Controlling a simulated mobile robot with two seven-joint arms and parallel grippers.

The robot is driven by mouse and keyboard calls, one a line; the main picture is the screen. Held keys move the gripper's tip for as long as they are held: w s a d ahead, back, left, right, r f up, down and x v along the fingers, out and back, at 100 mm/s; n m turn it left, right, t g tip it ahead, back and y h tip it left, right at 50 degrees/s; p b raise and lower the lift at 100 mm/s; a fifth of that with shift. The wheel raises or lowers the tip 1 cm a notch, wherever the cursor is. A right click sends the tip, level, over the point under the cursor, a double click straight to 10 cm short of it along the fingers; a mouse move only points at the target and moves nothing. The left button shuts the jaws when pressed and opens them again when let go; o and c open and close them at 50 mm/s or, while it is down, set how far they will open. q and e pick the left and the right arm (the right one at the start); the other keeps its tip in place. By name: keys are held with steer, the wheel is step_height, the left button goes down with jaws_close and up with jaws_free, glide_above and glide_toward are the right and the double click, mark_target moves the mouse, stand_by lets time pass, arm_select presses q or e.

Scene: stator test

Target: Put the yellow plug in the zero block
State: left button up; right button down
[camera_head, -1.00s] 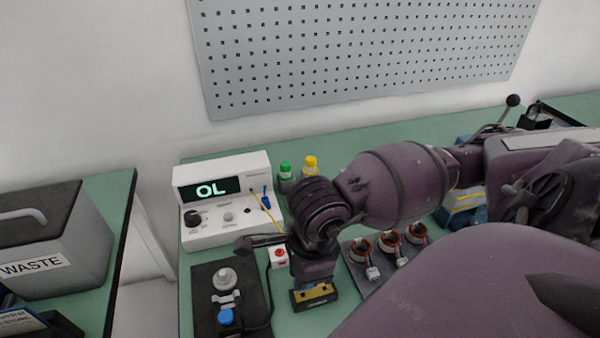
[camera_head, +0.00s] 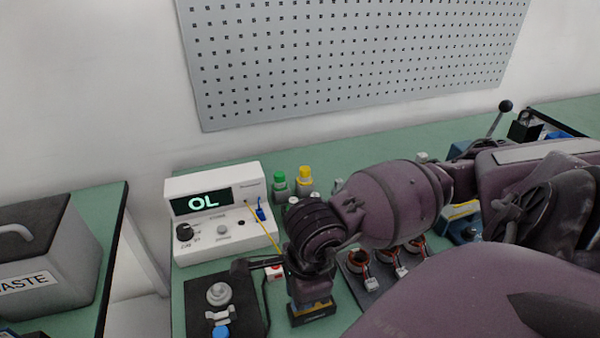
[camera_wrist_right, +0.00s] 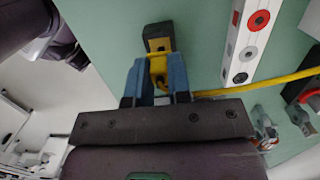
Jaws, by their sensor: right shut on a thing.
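The yellow plug (camera_wrist_right: 158,68) is between the blue fingers of my right gripper (camera_wrist_right: 158,80), with its yellow cable leading right in the right wrist view. My right gripper (camera_head: 309,292) is shut on it. A small dark block with a tan top (camera_wrist_right: 158,38), likely the zero block, lies just beyond the fingertips. The same block (camera_head: 312,314) shows under the gripper in the head view. The plug overlaps its near end; I cannot tell whether the plug is seated. The meter (camera_head: 218,210) reads OL. My left gripper is not in view.
A black fixture pad (camera_head: 240,300) with a blue knob lies left of the block. A small white box with a red button (camera_head: 274,272) stands close by. Copper-wound stators (camera_head: 358,257) sit to the right. Green (camera_head: 280,180) and yellow (camera_head: 305,175) capped items stand behind.

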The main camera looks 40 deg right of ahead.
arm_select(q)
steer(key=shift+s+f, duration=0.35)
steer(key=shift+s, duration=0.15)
arm_select(e)
steer(key=shift+f, duration=0.1)
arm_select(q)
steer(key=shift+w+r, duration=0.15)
arm_select(e)
steer(key=shift+f, duration=0.1)
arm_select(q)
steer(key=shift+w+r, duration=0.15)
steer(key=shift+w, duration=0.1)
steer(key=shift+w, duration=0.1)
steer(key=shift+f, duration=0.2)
arm_select(e)
steer(key=shift+f, duration=0.2)
steer(key=shift+f, duration=0.15)
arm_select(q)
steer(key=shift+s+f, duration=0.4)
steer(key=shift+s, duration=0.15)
